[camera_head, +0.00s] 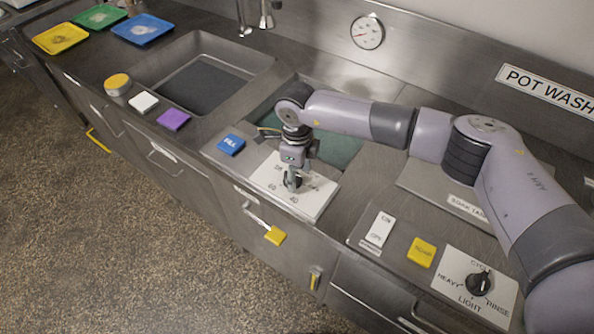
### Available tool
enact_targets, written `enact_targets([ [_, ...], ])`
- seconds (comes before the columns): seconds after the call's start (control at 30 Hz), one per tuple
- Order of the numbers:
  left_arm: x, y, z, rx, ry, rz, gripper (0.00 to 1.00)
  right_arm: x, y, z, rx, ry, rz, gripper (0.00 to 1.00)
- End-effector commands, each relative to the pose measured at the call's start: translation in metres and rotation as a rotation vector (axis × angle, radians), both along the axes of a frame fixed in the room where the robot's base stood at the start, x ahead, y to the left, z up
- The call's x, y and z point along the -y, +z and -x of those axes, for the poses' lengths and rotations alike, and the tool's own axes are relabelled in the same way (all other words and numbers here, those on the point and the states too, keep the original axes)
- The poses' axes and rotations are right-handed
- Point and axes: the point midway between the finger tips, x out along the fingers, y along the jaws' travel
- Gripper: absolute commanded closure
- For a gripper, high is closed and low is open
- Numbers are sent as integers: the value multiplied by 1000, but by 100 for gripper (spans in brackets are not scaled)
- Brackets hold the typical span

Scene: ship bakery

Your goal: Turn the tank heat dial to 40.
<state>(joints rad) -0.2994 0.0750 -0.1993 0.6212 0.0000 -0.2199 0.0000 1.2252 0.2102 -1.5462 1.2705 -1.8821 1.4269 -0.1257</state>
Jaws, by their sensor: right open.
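The tank heat dial has a white plate (318,195) on the counter's front edge, in the middle of the view. A 60 and a 40 show along the plate's near side, and another mark at its left is hard to read. The small dark knob (293,182) is mostly hidden by my right gripper (292,177). That gripper points down at the knob with its jaws open; I cannot tell whether the fingers touch it. The knob's pointer direction cannot be made out. My left gripper is not in view.
A blue FILL button (231,145) lies left of the plate. A second dial (479,284), marked HEAVY, LIGHT and RINSE, and a yellow button (421,252) are at the right. A yellow-handled lever (275,235) sticks out below. A gauge (367,32) hangs behind.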

Motion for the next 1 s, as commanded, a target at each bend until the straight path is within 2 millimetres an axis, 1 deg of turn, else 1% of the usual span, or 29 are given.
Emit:
enact_targets([
  [0.13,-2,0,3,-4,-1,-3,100,0,0,0,0,0,0,51],
  [0.8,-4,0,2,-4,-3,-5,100,0,0,0,0,0,0,95],
  [1.0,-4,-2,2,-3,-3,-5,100,0,0,0,0,-13,0,95],
])
